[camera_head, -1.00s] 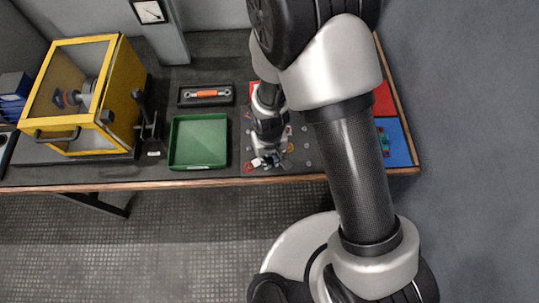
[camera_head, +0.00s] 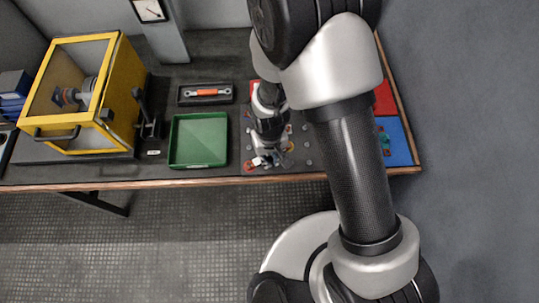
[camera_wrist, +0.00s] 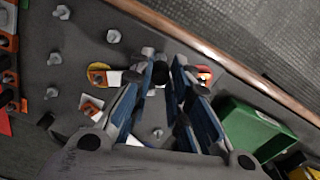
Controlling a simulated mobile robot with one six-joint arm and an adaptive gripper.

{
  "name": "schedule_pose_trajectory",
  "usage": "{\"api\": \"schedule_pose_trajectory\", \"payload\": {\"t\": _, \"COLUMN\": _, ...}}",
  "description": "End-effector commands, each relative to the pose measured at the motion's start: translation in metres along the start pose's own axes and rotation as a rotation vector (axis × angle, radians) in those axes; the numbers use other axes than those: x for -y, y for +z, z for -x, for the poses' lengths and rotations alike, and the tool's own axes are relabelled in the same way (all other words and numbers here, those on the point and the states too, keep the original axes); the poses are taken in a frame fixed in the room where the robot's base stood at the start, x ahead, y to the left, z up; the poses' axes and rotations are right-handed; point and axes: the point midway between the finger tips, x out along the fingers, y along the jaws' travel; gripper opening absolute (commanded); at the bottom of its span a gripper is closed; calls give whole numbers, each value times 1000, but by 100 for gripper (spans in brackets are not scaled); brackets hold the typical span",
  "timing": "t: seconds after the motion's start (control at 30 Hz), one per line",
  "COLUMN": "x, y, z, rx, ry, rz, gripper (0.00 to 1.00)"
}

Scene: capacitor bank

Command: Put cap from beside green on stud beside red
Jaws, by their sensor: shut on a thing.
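My gripper (camera_wrist: 164,62) shows in the wrist view with its blue-lined fingers closed on a small dark cap (camera_wrist: 158,76), mostly hidden between them. In the head view my gripper (camera_head: 268,160) is low over the front left of the stud board (camera_wrist: 75,45). A red round marker (camera_wrist: 203,74) with a pale part lies just right of the fingertips in the wrist view; a yellow marker (camera_wrist: 96,70) lies to their left. A bare stud (camera_wrist: 113,37) stands near the yellow one. Whether the cap touches a stud cannot be told.
Several more studs stand on the board, one nearby (camera_wrist: 54,59). An orange-and-white piece (camera_wrist: 92,105) lies near the left finger. The green tray (camera_head: 199,141) is left of the board, a yellow-framed box (camera_head: 82,95) farther left. The wooden table edge (camera_head: 200,183) is close in front.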

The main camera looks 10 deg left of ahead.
Motion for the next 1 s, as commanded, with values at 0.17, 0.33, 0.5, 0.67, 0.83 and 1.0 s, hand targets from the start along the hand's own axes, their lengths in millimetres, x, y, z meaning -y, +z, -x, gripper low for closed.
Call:
{"api": "schedule_pose_trajectory", "payload": {"t": 0.17, "x": 0, "y": 0, "z": 0, "rx": 0, "ry": 0, "rz": 0, "gripper": 8}}
{"api": "schedule_pose_trajectory", "payload": {"t": 0.33, "x": 0, "y": 0, "z": -1, "rx": 0, "ry": 0, "rz": 0, "gripper": 8}}
{"api": "schedule_pose_trajectory", "payload": {"t": 0.5, "x": 0, "y": 0, "z": -4, "rx": 0, "ry": 0, "rz": 0, "gripper": 8}}
{"api": "schedule_pose_trajectory", "payload": {"t": 0.67, "x": 0, "y": 0, "z": -7, "rx": 0, "ry": 0, "rz": 0, "gripper": 8}}
{"api": "schedule_pose_trajectory", "payload": {"t": 0.83, "x": 0, "y": 0, "z": -10, "rx": 0, "ry": 0, "rz": 0, "gripper": 8}}
{"api": "schedule_pose_trajectory", "payload": {"t": 1.0, "x": 0, "y": 0, "z": -14, "rx": 0, "ry": 0, "rz": 0, "gripper": 8}}
